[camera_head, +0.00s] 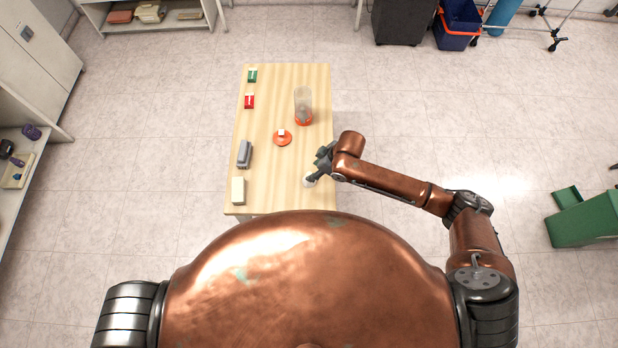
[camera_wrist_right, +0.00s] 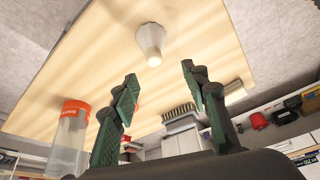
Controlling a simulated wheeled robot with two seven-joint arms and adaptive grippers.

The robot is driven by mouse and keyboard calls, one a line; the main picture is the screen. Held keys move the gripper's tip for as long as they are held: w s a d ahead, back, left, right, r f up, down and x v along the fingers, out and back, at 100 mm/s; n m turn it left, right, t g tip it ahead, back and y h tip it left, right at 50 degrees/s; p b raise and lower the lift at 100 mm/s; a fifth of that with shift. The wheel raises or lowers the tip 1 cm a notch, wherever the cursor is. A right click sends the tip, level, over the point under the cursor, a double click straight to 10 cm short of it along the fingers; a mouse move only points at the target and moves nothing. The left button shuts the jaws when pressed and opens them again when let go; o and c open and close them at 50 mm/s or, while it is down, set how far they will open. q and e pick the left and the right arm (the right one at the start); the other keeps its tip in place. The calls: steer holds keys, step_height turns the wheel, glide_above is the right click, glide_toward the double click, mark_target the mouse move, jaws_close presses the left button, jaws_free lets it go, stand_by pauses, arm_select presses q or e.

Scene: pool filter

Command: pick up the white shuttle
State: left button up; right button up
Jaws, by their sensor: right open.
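The white shuttle (camera_head: 309,182) is at the table's right edge near the front in the head view, partly hidden by my right gripper (camera_head: 317,167). In the right wrist view the shuttle (camera_wrist_right: 151,40) shows a wide pale skirt and a rounded tip pointing between the fingers. The right gripper (camera_wrist_right: 160,76) is open and empty, with its green-padded fingers apart on either side of the tip's line. The shuttle appears just beyond the fingertips; I cannot tell the exact gap. My left gripper is not in view.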

mark_target(309, 173)
steer(key=shift+w+d+p+x, duration=0.15)
steer(key=shift+p+x, duration=0.1)
steer(key=shift+x, duration=1.65)
steer(key=shift+w+d+p+x, duration=0.1)
steer(key=shift+w+p+x, duration=0.1)
steer(key=shift+x, duration=1.7)
steer(key=shift+c, duration=0.6)
steer(key=c, duration=0.8)
